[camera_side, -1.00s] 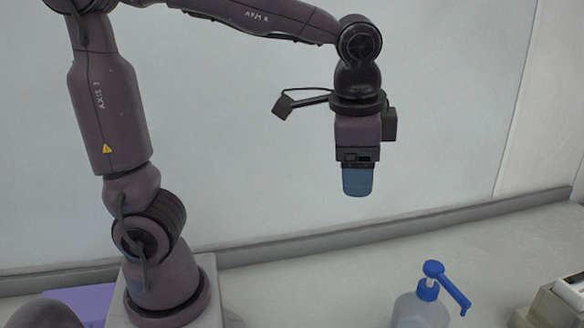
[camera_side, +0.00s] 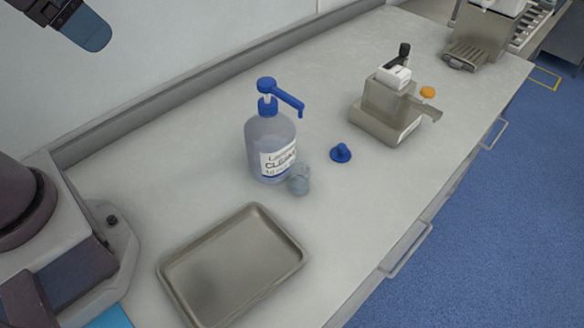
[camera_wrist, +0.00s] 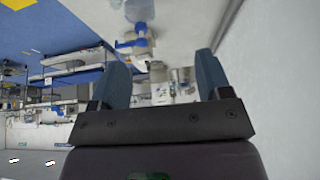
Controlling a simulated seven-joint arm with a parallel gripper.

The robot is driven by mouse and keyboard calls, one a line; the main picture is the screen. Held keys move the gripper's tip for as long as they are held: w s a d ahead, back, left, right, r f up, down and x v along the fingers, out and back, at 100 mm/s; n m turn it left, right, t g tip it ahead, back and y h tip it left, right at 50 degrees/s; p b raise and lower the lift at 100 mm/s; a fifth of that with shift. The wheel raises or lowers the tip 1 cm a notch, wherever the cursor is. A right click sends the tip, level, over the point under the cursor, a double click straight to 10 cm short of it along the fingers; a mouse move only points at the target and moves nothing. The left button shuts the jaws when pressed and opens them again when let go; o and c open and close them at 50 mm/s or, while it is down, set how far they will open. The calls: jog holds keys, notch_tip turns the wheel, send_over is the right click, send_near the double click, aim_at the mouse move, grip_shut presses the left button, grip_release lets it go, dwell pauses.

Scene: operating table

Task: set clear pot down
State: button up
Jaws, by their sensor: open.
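A small clear greyish pot (camera_side: 299,180) stands on the counter in the side view, close to the front right of the pump bottle. I cannot tell if the two touch. My gripper (camera_side: 92,38) is high at the top left of the side view, far from the pot, with only a blue finger and part of the housing showing. In the wrist view my gripper (camera_wrist: 163,65) has its two blue fingers spread apart with nothing held between them. I cannot make out the pot in the wrist view.
The pump bottle (camera_side: 268,145) has a blue spout. A grey metal tray (camera_side: 165,272) lies empty in front. A blue knob-like piece (camera_side: 341,153) and a beige device (camera_side: 385,115) stand to the right. Bare counter (camera_side: 150,165) lies left of the bottle.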

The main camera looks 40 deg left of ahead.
jog(key=w+d+f+m+g, duration=0.2)
jog(key=w+d+f+g, duration=0.15)
jog(key=d+f, duration=0.2)
jog(key=n+y, duration=0.4)
jog(key=n, duration=1.2)
send_near(300, 178)
jog(key=shift+g, duration=0.25)
jog(key=x, duration=0.7)
jog(key=shift+w, duration=0.4)
jog(key=shift+w+x, duration=0.15)
jog(key=shift+x, duration=1.2)
jog(key=shift+w+x, duration=0.15)
jog(key=shift+x, duration=1.2)
jog(key=shift+a+r, duration=0.1)
jog(key=shift+a, duration=0.05)
jog(key=shift+c, duration=0.5)
